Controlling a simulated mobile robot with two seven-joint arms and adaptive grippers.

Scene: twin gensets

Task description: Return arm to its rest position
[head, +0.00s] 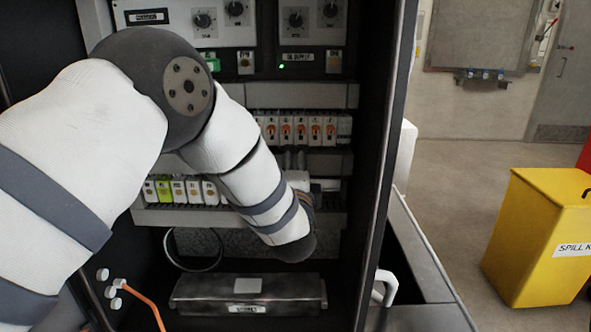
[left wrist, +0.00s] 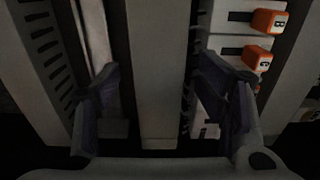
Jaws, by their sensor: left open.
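My left arm (head: 245,165) comes in from the left and reaches into the open electrical cabinet. Its wrist end (head: 290,238) is in front of the lower rows of devices. In the head view the arm mostly hides the gripper. In the left wrist view my left gripper (left wrist: 160,85) is open, its two dark fingers wide apart. A pale vertical strip (left wrist: 160,70) lies beyond the gap, with nothing seen held. Breakers with orange levers (left wrist: 257,55) are at the right, behind the right finger. Whether the fingers touch anything is unclear. My right gripper is not in view.
The breakers with orange levers (head: 300,129) show above the wrist, and terminal blocks (head: 180,191) are left of it. The cabinet's right edge (head: 388,150) stands close to the arm. A dark box (head: 248,295) is below. A yellow bin (head: 535,240) stands on open floor at right.

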